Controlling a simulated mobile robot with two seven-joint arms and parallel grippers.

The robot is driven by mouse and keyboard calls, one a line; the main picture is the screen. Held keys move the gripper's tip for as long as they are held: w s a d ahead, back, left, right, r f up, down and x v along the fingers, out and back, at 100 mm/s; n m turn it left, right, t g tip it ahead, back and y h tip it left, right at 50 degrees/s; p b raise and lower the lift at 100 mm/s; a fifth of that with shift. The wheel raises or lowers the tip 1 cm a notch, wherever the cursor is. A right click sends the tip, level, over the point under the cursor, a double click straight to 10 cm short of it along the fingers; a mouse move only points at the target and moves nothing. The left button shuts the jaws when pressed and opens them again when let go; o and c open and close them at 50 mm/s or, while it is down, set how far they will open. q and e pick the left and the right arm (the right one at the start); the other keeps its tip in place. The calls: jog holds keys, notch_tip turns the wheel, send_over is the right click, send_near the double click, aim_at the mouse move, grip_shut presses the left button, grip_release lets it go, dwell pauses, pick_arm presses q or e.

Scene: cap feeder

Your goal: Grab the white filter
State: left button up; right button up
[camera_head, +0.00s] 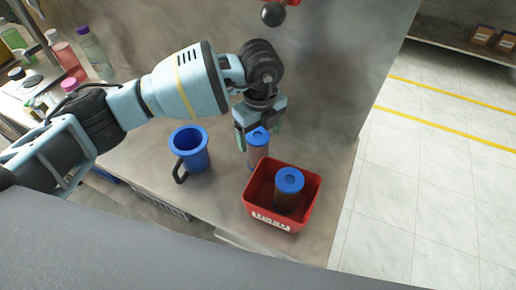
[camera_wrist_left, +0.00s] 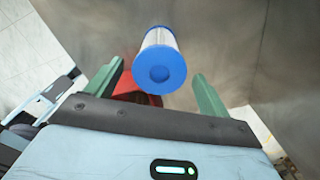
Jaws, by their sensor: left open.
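A filter with a blue cap (camera_head: 258,138) stands on the counter just behind the red bin. In the left wrist view the filter (camera_wrist_left: 160,66) shows a white body and a blue end cap facing the camera. My left gripper (camera_head: 259,131) is above this filter, fingers pointing down. In the left wrist view the open gripper (camera_wrist_left: 158,82) has one green finger on each side of the filter, with gaps visible; I see no contact. A second blue-capped filter (camera_head: 289,183), with a darker brown body, stands inside the red bin (camera_head: 312,192).
A blue mug (camera_head: 190,150) with a dark handle stands left of the filter. Several bottles (camera_head: 93,50) stand at the far left. A red part with a dark ball knob (camera_head: 273,14) is at the top. Bare counter (camera_head: 225,200) lies between mug and bin.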

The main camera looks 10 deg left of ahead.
pick_arm(q)
jog(key=shift+w+a+f, duration=0.1)
jog(key=shift+a+f, duration=0.05)
jog(key=shift+f, duration=1.3)
jog(key=shift+w+a+f, duration=0.1)
jog(key=shift+a+f, duration=0.05)
jog(key=shift+f, duration=1.3)
pick_arm(e)
jog(key=shift+s+f, duration=0.1)
pick_arm(q)
jog(key=shift+s, duration=0.1)
jog(key=shift+c, duration=0.3)
jog(key=c, duration=1.1)
jog(key=shift+o, duration=0.2)
jog(key=shift+r, duration=0.15)
jog(key=shift+s+r, duration=0.15)
jog(key=shift+r, duration=0.3)
notch_tip(320, 180, up, 11)
jog(key=shift+f, duration=0.2)
jog(key=s+a, duration=0.2)
jog(key=s, duration=0.7)
jog(key=s+a+p, duration=0.1)
jog(key=s, duration=0.9)
jog(key=shift+s+a, duration=0.15)
jog(key=shift+a, duration=0.25)
pick_arm(e)
jog(key=shift+w+r+t, duration=0.3)
jog(key=shift+w+r, duration=0.45)
jog(key=shift+r, duration=0.35)
